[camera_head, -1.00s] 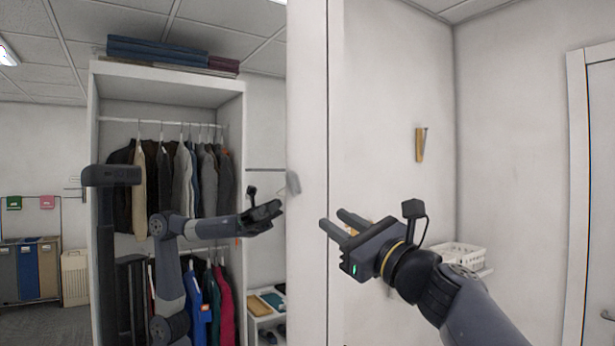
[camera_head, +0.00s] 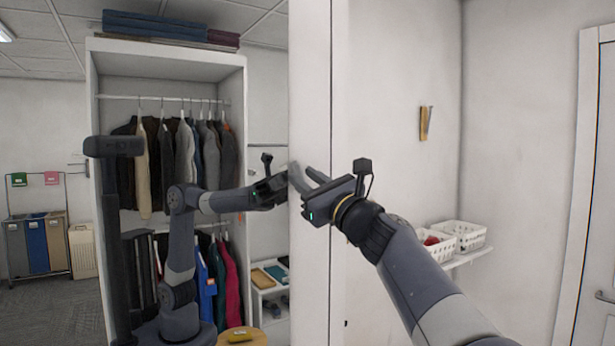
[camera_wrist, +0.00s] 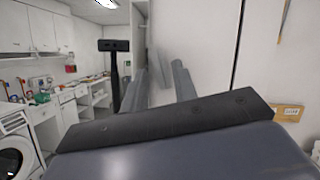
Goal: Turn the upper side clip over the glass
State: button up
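A tall mirror (camera_head: 265,100) fills the left of the head view, its right edge against a pale wall strip. It reflects a wardrobe and my own arm. The upper side clip (camera_head: 293,170) is a small grey piece at that edge, partly hidden by my fingers and hard to tell from them. My gripper (camera_head: 299,176) is at the clip's height, its fingertips at the mirror's edge. In the wrist view my gripper (camera_wrist: 158,75) has its fingers apart, with a blurred grey shape between them. I cannot tell whether they touch the clip.
White baskets (camera_head: 458,235) stand on a wall shelf to the right, behind my forearm. A small wooden wall piece (camera_head: 426,123) hangs above them. A door (camera_head: 600,200) is at the far right.

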grip_shut()
jog(key=shift+n, duration=0.6)
jog(key=n+g, duration=0.1)
jog(key=n, duration=0.1)
jog(key=n+g+y, duration=0.1)
jog(key=shift+w+d+n, duration=0.15)
jog(key=shift+d+n, duration=0.05)
jog(key=shift+n, duration=0.2)
jog(key=n+g, duration=0.1)
jog(key=n, duration=0.1)
jog(key=n+g, duration=0.1)
jog(key=n, duration=0.1)
jog(key=shift+d+r+n+y, duration=0.1)
jog(key=shift+r+n+y, duration=0.1)
jog(key=shift+n+y, duration=0.15)
jog(key=n, duration=0.2)
jog(key=n+g+p, duration=0.2)
jog(key=n, duration=0.1)
jog(key=shift+w+r+n, duration=0.1)
jog(key=shift+r+n, duration=0.15)
jog(key=shift+n, duration=0.1)
jog(key=shift+n+g+h+p, duration=0.5)
jog(key=shift+n+h+p, duration=0.2)
jog(key=shift+n, duration=0.3)
